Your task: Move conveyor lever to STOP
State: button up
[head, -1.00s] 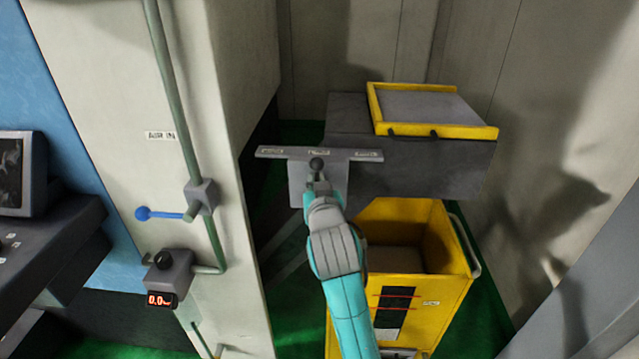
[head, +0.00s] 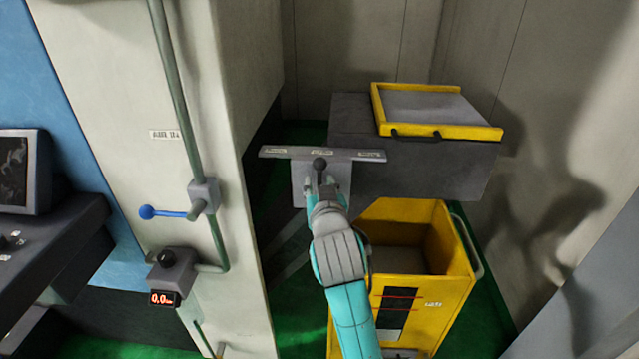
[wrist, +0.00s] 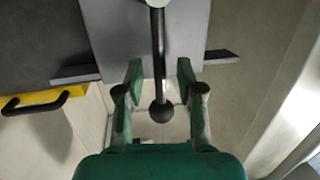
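The conveyor lever (head: 320,164) has a dark ball knob and stands at the middle of a grey plate (head: 301,184). A label bar (head: 280,152) runs across the plate's top with several small labels, too blurred to read. My gripper (head: 321,182) is at the lever, just below the knob in the head view. In the wrist view, the lever's thin rod and ball (wrist: 162,110) lie between the two green fingers of my gripper (wrist: 160,74). The fingers are open, with a visible gap on both sides of the rod.
A dark grey conveyor block (head: 440,165) with a yellow-rimmed tray (head: 376,108) is right of the lever. A yellow cart (head: 450,290) stands below. A pale column (head: 120,110) with a blue-handled valve (head: 170,213) is at the left.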

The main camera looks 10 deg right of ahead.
jog(key=s+a+r, duration=0.1)
jog(key=s, duration=0.9)
jog(key=shift+s+a+r, duration=0.15)
jog(key=shift+s, duration=0.05)
jog(key=s+d+f+n+y, duration=0.2)
jog(key=s+d+f+n, duration=0.1)
jog(key=s+f, duration=1.65)
jog(key=s+d+f, duration=0.1)
jog(key=s, duration=1.1)
jog(key=s+d+f+m+g, duration=0.1)
jog(key=s+f, duration=0.1)
jog(key=s, duration=1)
jog(key=shift+d+f+m, duration=0.25)
jog(key=shift+d+m, duration=0.05)
